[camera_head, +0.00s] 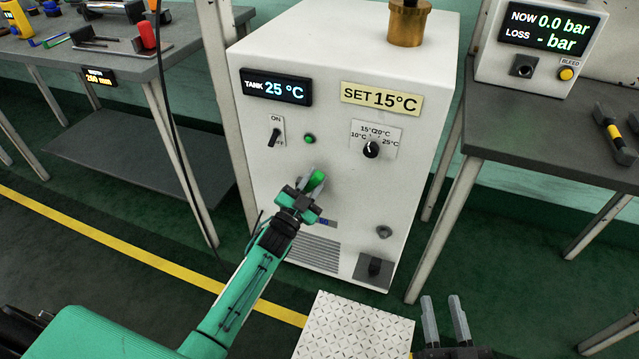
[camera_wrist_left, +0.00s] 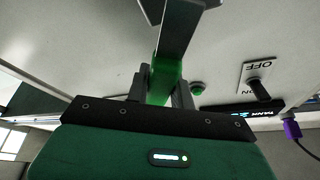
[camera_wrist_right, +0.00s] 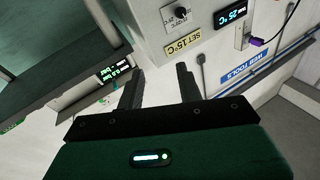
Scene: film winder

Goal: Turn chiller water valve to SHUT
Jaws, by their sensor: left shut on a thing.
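The chiller (camera_head: 345,60) is a white cabinet in the middle of the head view. Its green valve handle (camera_head: 317,179) is low on the front face. My left gripper (camera_head: 304,192) is shut on this handle and hides most of it and any marking around it. The left wrist view shows the green handle (camera_wrist_left: 163,78) between the fingers. My right gripper (camera_head: 444,318) is at the bottom of the head view, away from the chiller. Its two fingers stand apart, with nothing between them in the right wrist view (camera_wrist_right: 160,90).
Above the valve are an ON/OFF switch (camera_head: 274,136), a green lamp (camera_head: 309,139) and a temperature knob (camera_head: 371,149). A white textured plate (camera_head: 352,328) lies in front of the chiller. Tables stand at left (camera_head: 85,52) and right (camera_head: 550,135).

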